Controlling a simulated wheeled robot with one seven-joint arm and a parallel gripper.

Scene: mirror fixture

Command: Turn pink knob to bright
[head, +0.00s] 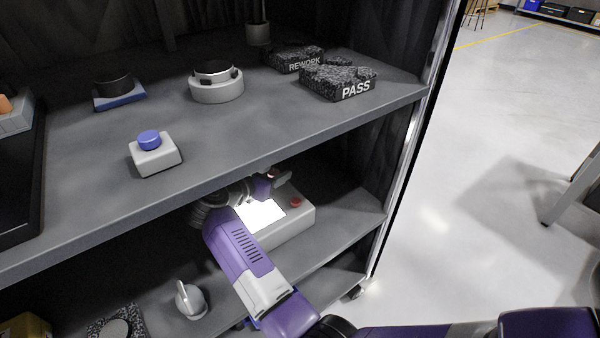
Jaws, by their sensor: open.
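A pale box (285,225) stands on the shelf below the top one, with a glowing white panel (264,213) and a red button (295,202) on its top. I cannot make out a clearly pink knob; a small pale part with a reddish tint shows at the box's back, partly hidden. My gripper (262,186) is at the back left of the box, under the edge of the upper shelf. Its jaws are open, but the fingertips are mostly hidden, and I cannot tell whether they touch anything. My purple arm covers the box's left side.
The upper shelf (330,118) hangs closely over my gripper. It holds a blue-button box (154,154), a round grey fixture (216,82), and dark blocks marked REWORK (295,58) and PASS (340,82). A grey knob-like piece (190,299) stands lower left. Open floor lies right.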

